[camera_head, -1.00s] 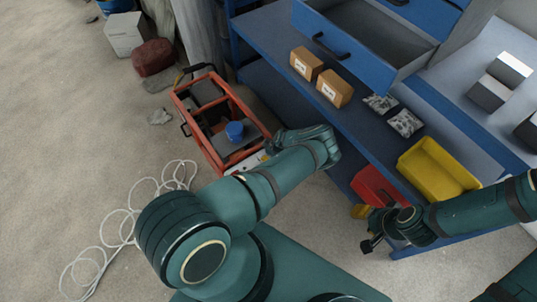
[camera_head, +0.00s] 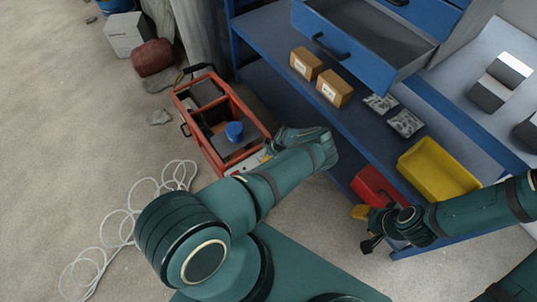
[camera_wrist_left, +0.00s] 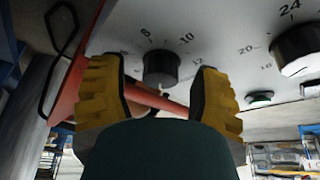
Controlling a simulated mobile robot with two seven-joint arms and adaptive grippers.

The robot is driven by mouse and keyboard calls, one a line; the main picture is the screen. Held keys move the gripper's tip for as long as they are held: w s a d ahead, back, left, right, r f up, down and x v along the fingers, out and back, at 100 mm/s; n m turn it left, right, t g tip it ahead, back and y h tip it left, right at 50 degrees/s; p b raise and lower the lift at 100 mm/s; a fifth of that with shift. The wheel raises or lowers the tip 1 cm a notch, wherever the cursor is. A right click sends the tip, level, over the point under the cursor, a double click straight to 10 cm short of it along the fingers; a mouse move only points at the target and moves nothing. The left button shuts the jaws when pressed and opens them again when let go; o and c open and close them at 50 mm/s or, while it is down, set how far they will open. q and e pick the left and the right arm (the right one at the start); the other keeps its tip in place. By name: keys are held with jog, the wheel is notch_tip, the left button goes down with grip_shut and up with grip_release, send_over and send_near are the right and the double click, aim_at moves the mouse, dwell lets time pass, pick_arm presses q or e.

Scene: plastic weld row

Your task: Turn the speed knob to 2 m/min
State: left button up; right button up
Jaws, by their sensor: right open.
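The orange-framed welding machine (camera_head: 222,113) stands on the floor, its pale control panel (camera_head: 248,160) partly hidden by my left arm. In the left wrist view, a black knob (camera_wrist_left: 160,68) on this panel has marks such as 8, 10 and 12 around it. My left gripper (camera_wrist_left: 157,75) has its two yellow fingers apart, one on each side of this knob, with gaps visible. A second black knob (camera_wrist_left: 298,50) sits to the right, with marks 20 and 24. I cannot read any knob's name or pointer. My right gripper (camera_head: 367,228) is open and empty near the bench.
A white cable (camera_head: 125,215) lies coiled on the floor at left.

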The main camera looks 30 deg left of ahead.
pick_arm(q)
jog(key=shift+r, duration=0.15)
jog(key=v, duration=1.1)
jog(key=shift+d+r, duration=0.2)
jog(key=shift+r, duration=0.15)
